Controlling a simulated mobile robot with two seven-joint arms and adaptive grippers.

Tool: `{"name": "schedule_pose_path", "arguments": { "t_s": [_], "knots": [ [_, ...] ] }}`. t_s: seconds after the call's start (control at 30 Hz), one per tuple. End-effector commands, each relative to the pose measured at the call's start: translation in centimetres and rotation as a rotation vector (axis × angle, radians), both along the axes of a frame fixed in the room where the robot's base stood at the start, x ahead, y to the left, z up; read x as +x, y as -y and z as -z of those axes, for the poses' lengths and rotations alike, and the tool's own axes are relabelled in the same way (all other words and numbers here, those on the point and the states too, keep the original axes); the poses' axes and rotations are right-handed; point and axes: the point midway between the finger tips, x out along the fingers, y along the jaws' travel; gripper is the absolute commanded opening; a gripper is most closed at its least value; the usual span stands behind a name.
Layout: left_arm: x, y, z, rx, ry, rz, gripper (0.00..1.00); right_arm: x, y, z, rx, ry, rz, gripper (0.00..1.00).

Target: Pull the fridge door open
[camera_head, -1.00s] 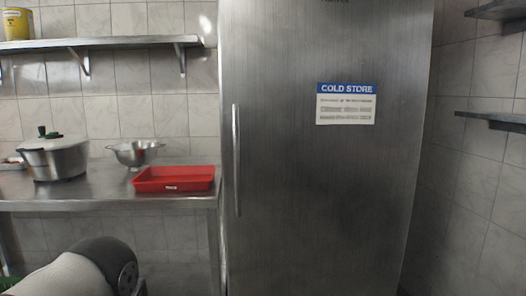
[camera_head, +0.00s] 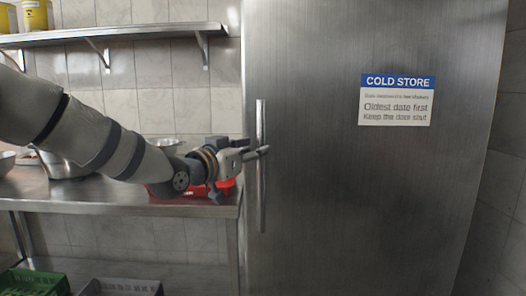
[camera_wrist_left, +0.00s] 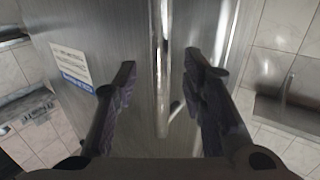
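The tall steel fridge door (camera_head: 350,200) is shut, with a blue and white "COLD STORE" sign (camera_head: 397,100) on it. Its long vertical handle (camera_head: 261,212) runs along the left edge of the door. My left gripper (camera_head: 256,156) is at the middle of the handle, and the fingers partly cover it there. In the left wrist view the gripper (camera_wrist_left: 160,66) is open, with a finger on each side of the bright handle (camera_wrist_left: 162,105). The fingers look apart from the handle. My right gripper is in neither view.
A steel counter (camera_head: 110,205) stands left of the fridge. It bears a red tray (camera_head: 227,187), partly hidden by my arm, and metal pots. A wall shelf (camera_head: 120,32) hangs above, with yellow tins. Green (camera_head: 35,283) and grey crates sit low at left.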

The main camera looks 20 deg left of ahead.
Motion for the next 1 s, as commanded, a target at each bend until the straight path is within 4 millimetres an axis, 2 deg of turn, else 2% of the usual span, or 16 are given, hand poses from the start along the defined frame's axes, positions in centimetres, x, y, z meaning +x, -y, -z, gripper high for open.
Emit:
{"name": "schedule_pose_path", "arguments": {
  "t_s": [0.03, 0.2, 0.5, 0.53, 0.7, 1.0],
  "knots": [
    [1.2, 0.3, 0.8, 0.001, -0.008, 0.000, 0.38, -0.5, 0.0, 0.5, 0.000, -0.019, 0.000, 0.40],
    [3.4, 1.0, 0.3, -0.001, -0.003, -0.001, 0.38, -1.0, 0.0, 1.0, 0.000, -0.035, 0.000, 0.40],
    [3.8, 1.2, -0.2, -0.001, 0.001, -0.001, 0.38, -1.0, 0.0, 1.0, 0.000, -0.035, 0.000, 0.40],
    [3.8, 1.2, -0.2, -0.001, 0.001, -0.001, 0.36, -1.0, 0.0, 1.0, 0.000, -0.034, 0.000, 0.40],
    [3.8, 1.2, -0.2, -0.001, 0.001, -0.001, 0.00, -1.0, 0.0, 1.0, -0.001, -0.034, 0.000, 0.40],
    [3.9, 1.3, -0.1, -0.001, 0.000, -0.002, 0.00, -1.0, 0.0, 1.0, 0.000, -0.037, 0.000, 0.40]
  ]
}}
